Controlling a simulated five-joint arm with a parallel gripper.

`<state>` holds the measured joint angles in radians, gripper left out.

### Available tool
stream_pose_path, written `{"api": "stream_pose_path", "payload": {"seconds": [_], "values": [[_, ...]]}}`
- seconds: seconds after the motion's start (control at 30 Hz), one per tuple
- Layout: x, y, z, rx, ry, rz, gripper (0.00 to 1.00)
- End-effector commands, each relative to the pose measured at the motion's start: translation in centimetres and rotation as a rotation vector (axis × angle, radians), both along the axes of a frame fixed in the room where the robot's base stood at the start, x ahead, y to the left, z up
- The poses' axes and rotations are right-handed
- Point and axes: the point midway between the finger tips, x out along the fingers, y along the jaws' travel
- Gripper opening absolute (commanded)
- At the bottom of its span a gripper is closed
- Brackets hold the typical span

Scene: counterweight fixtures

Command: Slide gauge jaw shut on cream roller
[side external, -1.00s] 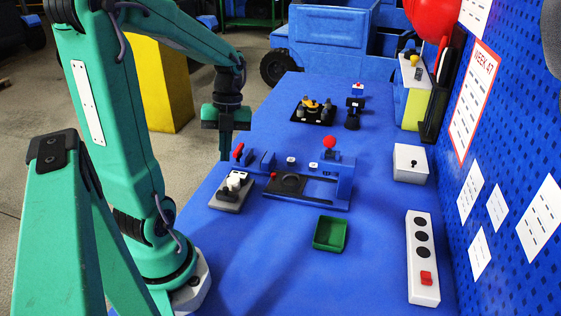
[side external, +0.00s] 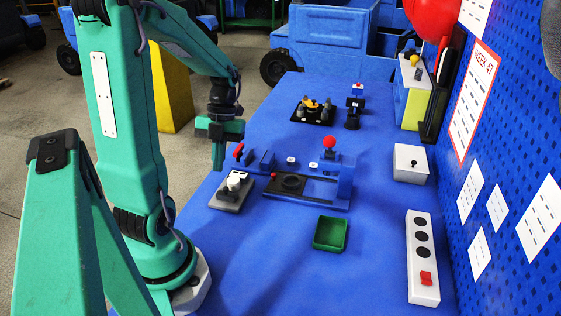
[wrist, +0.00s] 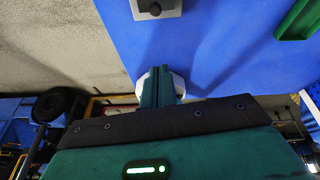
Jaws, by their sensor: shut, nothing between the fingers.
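The blue gauge fixture (side external: 345,184) stands mid-table, with a dark round part in its bed and a red ball knob (side external: 329,142) on an upright block at its right. Which part is the sliding jaw is not clear. A grey block (side external: 226,203) to its left carries a small white to cream piece (side external: 235,181), possibly the roller; its shape is too small to be sure. My gripper (side external: 218,168) is shut and empty, pointing down, above and behind the grey block, apart from the fixture. In the wrist view my gripper (wrist: 157,75) shows its closed fingers.
A red-tipped lever (side external: 239,151) stands close to the right of my gripper. A green tray (side external: 331,234) lies in front of the fixture. A white switch box (side external: 421,245) and a white knob box (side external: 410,163) stand at right. Front table is mostly clear.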

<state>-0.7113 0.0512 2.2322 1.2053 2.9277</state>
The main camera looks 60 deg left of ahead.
Motion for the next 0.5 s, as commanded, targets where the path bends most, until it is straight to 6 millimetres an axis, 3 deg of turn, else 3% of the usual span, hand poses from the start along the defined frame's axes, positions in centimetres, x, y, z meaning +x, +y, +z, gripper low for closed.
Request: {"api": "stream_pose_path", "payload": {"seconds": [0.5], "values": [[-1.5,-2.1,-6.8,0.005,0.007,-0.003,0.0]]}}
